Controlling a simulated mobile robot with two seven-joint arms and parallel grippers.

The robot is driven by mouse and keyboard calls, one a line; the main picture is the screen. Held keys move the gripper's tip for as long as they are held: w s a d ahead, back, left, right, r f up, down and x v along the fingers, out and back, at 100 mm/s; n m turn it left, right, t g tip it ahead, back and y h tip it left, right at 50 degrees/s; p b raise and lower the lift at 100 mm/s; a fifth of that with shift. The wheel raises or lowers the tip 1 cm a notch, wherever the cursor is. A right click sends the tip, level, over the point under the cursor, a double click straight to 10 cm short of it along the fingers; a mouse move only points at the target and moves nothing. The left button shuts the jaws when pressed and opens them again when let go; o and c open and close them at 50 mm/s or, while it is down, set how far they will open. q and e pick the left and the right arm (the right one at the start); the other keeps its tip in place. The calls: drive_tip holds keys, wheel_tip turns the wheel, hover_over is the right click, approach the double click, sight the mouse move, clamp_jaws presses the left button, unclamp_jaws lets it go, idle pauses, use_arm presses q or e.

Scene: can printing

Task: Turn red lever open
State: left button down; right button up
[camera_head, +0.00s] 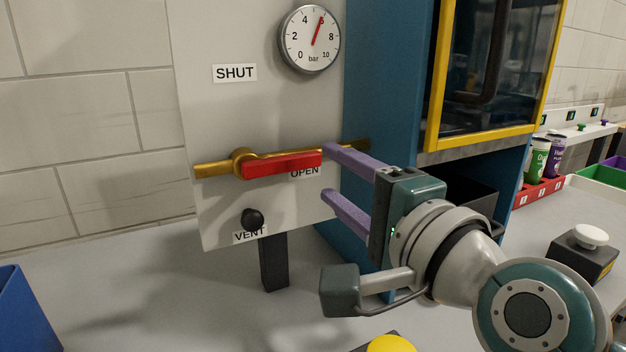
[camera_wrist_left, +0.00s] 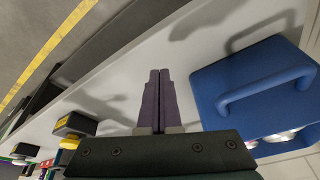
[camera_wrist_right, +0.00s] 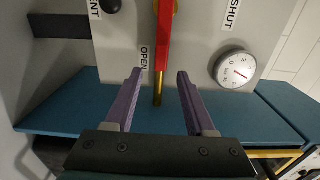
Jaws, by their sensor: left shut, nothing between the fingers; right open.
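The red lever (camera_head: 283,164) lies nearly level along the brass pipe (camera_head: 212,169) on a grey panel, pointing right, its free end just above the OPEN label (camera_head: 305,172). My right gripper (camera_head: 326,171) is open at the lever's free end, one finger above the other. My left gripper (camera_wrist_left: 159,71) is shut and empty in the left wrist view, away from the panel.
The panel has a SHUT label (camera_head: 234,73), a pressure gauge (camera_head: 309,40) and a black VENT knob (camera_head: 253,219). A blue cabinet with a yellow-framed door (camera_head: 489,141) stands right of it. A blue bin (camera_wrist_left: 250,88) is beside my left gripper. The tabletop below the panel is mostly clear.

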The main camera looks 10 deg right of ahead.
use_arm(q)
drive_tip(key=shift+r, duration=0.1)
use_arm(e)
drive_tip(key=shift+v, duration=1.7)
drive_tip(key=s+f+n+g+h+p, duration=0.1)
drive_tip(key=s+f+n+g+p, duration=0.1)
drive_tip(key=s+f+n+g, duration=0.25)
drive_tip(key=s+f+n+g+p, duration=0.2)
drive_tip(key=s+n+g, duration=0.1)
drive_tip(key=s+n, duration=0.35)
drive_tip(key=s+d+n+g+h+p, duration=0.35)
drive_tip(key=s+d+n+g, duration=0.35)
drive_tip(key=s, duration=0.6)
use_arm(q)
wheel_tip(320, 180, up, 45)
drive_tip(key=p, duration=3.7)
use_arm(e)
wheel_tip(320, 180, up, 37)
drive_tip(key=s+d+m, duration=0.1)
drive_tip(key=shift+d+t+h, duration=0.3)
drive_tip(key=shift+t+h, duration=0.15)
drive_tip(key=shift+s, duration=0.15)
